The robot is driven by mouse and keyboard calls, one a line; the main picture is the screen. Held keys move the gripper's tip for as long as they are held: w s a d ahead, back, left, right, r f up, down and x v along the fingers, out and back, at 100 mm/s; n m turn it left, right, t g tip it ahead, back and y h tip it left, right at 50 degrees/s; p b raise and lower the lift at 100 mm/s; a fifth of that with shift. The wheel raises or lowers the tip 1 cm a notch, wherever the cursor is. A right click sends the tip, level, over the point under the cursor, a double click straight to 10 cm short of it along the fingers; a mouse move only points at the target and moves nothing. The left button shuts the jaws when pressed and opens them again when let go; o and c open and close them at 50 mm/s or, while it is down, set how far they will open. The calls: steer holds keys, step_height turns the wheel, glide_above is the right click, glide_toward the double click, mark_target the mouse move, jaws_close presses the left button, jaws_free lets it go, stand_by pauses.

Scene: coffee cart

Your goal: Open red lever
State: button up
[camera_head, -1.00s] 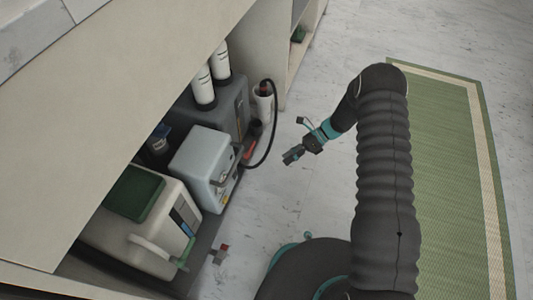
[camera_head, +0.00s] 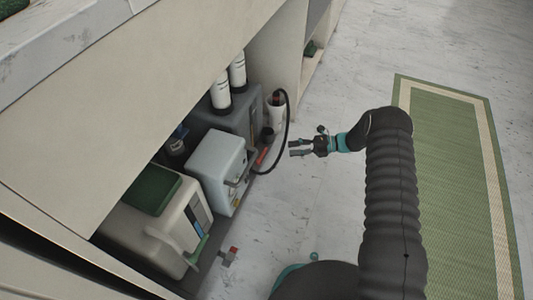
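A small red handle-like part (camera_head: 261,156) sits low beside the dark grey machine (camera_head: 232,115), near a black hose. Another small red piece (camera_head: 234,249) is on a grey fitting that sticks out over the floor at the front of the lower shelf. I cannot tell for certain which of the two is the red lever. My gripper (camera_head: 293,148) is out over the floor, to the right of the machines and the first red part. Its two fingers point left, apart, with nothing between them. It touches nothing that I can see.
A light blue-grey box (camera_head: 217,168) and a cream canister with a green lid (camera_head: 153,190) stand on the shelf under the counter (camera_head: 120,90). A black hose (camera_head: 284,135) loops out near my gripper. Floor is clear up to the green mat (camera_head: 455,170).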

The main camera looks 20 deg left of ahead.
mark_target(264, 151)
steer(key=x, duration=1.2)
steer(key=shift+s+a, duration=0.1)
